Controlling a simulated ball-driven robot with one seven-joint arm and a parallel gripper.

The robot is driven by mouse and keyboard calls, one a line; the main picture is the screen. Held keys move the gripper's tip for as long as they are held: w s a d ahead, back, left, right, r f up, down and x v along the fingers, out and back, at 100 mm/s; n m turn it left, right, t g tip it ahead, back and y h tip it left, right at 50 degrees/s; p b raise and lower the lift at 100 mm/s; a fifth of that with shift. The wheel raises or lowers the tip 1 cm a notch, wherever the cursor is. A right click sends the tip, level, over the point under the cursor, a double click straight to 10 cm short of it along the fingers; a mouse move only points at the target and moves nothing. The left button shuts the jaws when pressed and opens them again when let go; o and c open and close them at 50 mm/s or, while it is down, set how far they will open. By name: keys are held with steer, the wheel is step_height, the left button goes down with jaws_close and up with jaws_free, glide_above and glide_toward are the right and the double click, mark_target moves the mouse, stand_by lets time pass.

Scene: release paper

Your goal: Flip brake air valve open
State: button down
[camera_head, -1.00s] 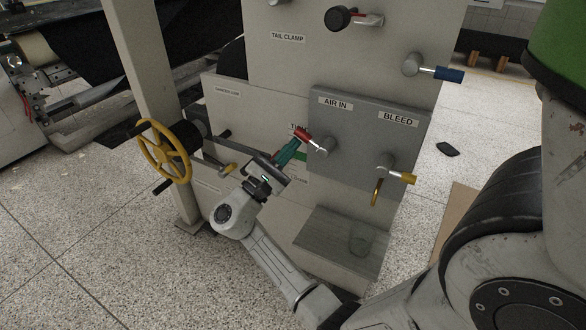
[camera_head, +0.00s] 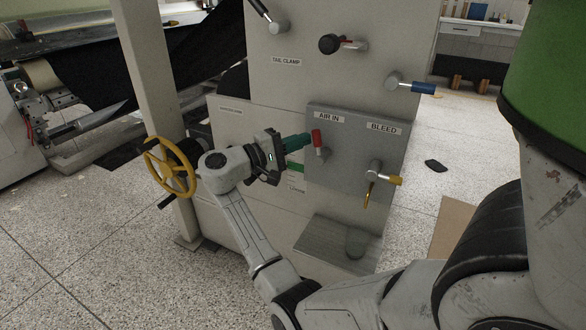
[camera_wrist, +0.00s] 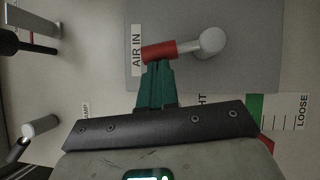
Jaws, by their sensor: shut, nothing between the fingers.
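The valve under the AIR IN label has a red lever (camera_head: 317,138) on a round grey hub (camera_head: 321,153). The red lever points roughly straight up. The wrist view, which is turned sideways, shows the same red lever (camera_wrist: 158,50) reaching left from its hub (camera_wrist: 209,42). My gripper (camera_head: 308,139) has green fingers, shut and empty. The fingertips are at the lever's left side, touching it or very close. In the wrist view the fingertips (camera_wrist: 157,68) partly overlap the lever's lower edge, so contact is hard to confirm.
The yellow-tipped BLEED valve (camera_head: 388,179) is right of AIR IN on the grey panel (camera_head: 340,185). A yellow handwheel (camera_head: 168,168) stands left of my wrist. The floor at right is mostly open.

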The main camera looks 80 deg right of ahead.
steer(key=shift+s+a+r+m+t+y+p, duration=0.1)
steer(key=shift+s+r+m+t+y+p, duration=0.15)
steer(key=shift+m, duration=0.2)
steer(key=shift+s+r+m+t+y+p, duration=0.1)
steer(key=shift+s+m+t+y+p, duration=0.05)
steer(key=shift+s+m+p, duration=0.25)
